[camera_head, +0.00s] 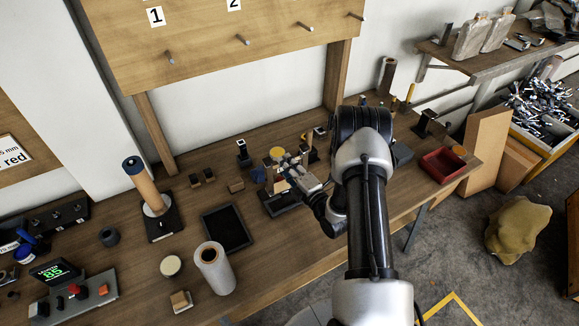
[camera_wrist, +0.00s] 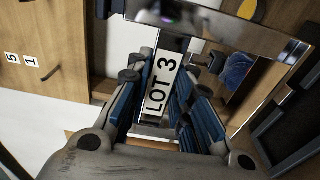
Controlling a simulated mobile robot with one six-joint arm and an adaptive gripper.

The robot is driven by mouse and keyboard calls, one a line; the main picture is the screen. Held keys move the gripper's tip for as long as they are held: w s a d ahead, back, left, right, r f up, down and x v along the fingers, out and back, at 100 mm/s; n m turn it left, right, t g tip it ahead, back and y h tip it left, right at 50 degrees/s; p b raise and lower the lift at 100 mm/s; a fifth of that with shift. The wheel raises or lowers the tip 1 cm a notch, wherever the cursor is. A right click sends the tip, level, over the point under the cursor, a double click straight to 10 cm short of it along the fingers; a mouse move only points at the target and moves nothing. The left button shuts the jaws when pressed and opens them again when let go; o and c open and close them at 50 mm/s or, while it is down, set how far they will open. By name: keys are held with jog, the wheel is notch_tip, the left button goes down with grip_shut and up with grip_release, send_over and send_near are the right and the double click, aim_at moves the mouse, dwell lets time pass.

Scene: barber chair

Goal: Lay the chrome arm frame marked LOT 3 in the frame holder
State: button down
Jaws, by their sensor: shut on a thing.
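The chrome arm frame (camera_wrist: 225,27) spans the top of the wrist view as a shiny bar. Its white tag reading LOT 3 (camera_wrist: 162,88) lies between the blue-padded fingers of my gripper (camera_wrist: 165,78), which is shut on the frame. In the head view my gripper (camera_head: 296,180) is over the workbench, and it and my arm hide most of the frame. A dark tray (camera_head: 286,209) lies just below my gripper; I cannot tell whether it is the frame holder. A dark flat tray (camera_head: 227,230) lies to its left.
The workbench (camera_head: 290,250) also carries a pale roll (camera_head: 213,268), an upright orange-brown roll (camera_head: 147,185) on a stand, small blocks and a red tray (camera_head: 443,164) at right. A pegboard (camera_head: 215,40) stands behind. The bench front near the trays is partly clear.

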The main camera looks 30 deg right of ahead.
aim_at(289, 185)
jog(key=shift+s+d+f, duration=0.3)
jog(key=shift+s+f, duration=0.1)
jog(key=shift+f, duration=0.15)
jog(key=shift+f+b, duration=2.1)
jog(key=shift+f, duration=1.3)
jog(key=c, duration=1.6)
grip_release()
jog(key=shift+a, duration=0.1)
jog(key=shift+o, duration=1.3)
jog(key=shift+f, duration=0.1)
jog(key=shift+s, duration=0.1)
jog(key=s+d, duration=0.1)
jog(key=s, duration=1)
jog(key=shift+s+d, duration=0.25)
jog(key=shift+s, duration=0.15)
